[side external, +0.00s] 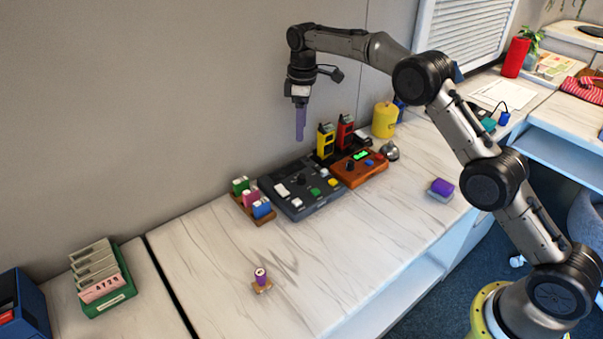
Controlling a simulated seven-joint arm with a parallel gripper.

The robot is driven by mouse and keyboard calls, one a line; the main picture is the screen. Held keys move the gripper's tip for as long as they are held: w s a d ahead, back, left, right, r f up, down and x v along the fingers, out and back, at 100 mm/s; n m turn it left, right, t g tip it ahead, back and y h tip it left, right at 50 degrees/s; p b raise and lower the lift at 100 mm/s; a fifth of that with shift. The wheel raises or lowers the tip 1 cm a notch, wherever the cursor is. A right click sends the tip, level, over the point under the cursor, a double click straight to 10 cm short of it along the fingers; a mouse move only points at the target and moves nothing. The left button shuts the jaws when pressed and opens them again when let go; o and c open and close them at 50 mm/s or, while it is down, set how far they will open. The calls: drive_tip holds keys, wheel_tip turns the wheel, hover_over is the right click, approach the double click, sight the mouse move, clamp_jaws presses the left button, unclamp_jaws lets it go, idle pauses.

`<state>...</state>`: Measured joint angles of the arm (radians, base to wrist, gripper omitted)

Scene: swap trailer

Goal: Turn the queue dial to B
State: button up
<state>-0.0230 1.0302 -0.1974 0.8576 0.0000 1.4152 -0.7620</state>
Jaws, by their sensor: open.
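A dark grey console (319,205) with a black knob (301,179) and several coloured buttons sits on the counter near the wall. To its right is an orange box (371,176) with a green lit display (361,155) and a dark knob (350,166). I cannot tell which knob is the queue dial, and letters or pointer settings are too small to read. My gripper (300,138) points down in the air above the grey console, apart from everything. Its purple fingers are open and look close together from this side, with nothing seen between them.
Yellow (325,143) and red (346,132) handsets stand behind the boxes. A yellow canister (385,120) and a bell (390,151) are to the right. A tray of coloured blocks (262,209) sits left of the console. A purple stamp (261,277) stands in front; the counter around it is clear.

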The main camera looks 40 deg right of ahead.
sight(301, 176)
wheel_tip(301, 176, down, 16)
drive_tip(key=shift+s, duration=0.1)
idle(0.5)
drive_tip(key=shift+c, duration=0.2)
clamp_jaws()
